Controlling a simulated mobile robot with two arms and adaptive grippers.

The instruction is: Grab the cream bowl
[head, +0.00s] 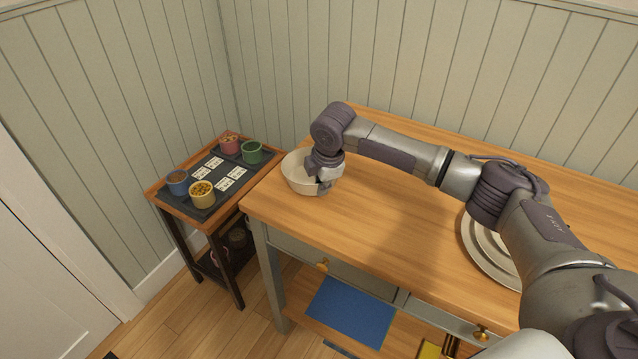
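The cream bowl (299,181) stands upright on the wooden table near its left end. My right gripper (324,181) points down at the bowl's right side and overlaps its rim. The gripper and wrist hide the right part of the bowl. The fingers are small and dark here, and I cannot tell whether they are closed on the rim. My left gripper is not in view.
The wooden table (390,228) is clear in front of the bowl. Stacked plates (476,244) lie to the right, partly behind my arm. A small side table (213,221) at left holds a dark tray with cards and several small colored pots. Panelled walls stand behind.

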